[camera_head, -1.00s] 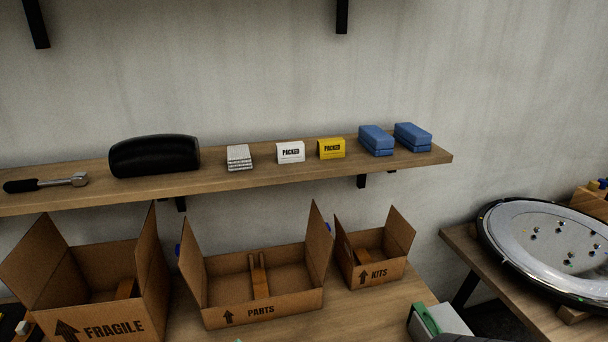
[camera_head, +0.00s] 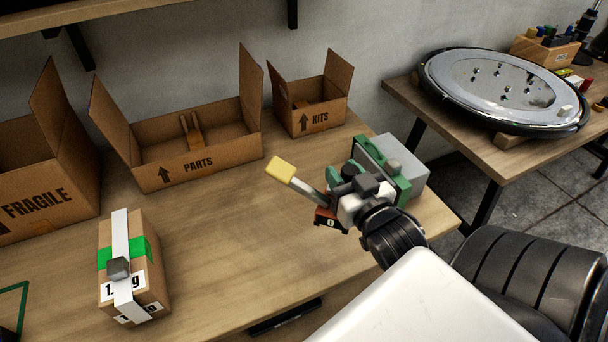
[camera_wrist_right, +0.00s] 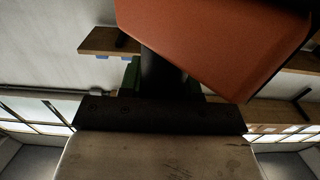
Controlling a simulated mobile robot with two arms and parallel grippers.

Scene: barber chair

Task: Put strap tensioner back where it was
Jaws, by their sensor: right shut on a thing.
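My right gripper (camera_head: 345,203) is in the head view, above the right end of the workbench (camera_head: 250,235). It is shut on the strap tensioner (camera_head: 303,183), a tool with a grey lever and a yellow grip pointing up and left. A red-orange part shows beneath the jaws, and a large orange surface (camera_wrist_right: 215,40) fills the top of the right wrist view. The jaws hide part of the tool. A carton (camera_head: 140,285) with a white strap, green tape and a grey block on top stands at the left front. My left gripper is not in view.
Open boxes marked FRAGILE (camera_head: 45,195), PARTS (camera_head: 205,160) and KITS (camera_head: 318,118) line the back. A grey and green device (camera_head: 405,160) stands behind my gripper. The bench middle is clear. A side table (camera_head: 405,95) holds a round mirror (camera_head: 510,90).

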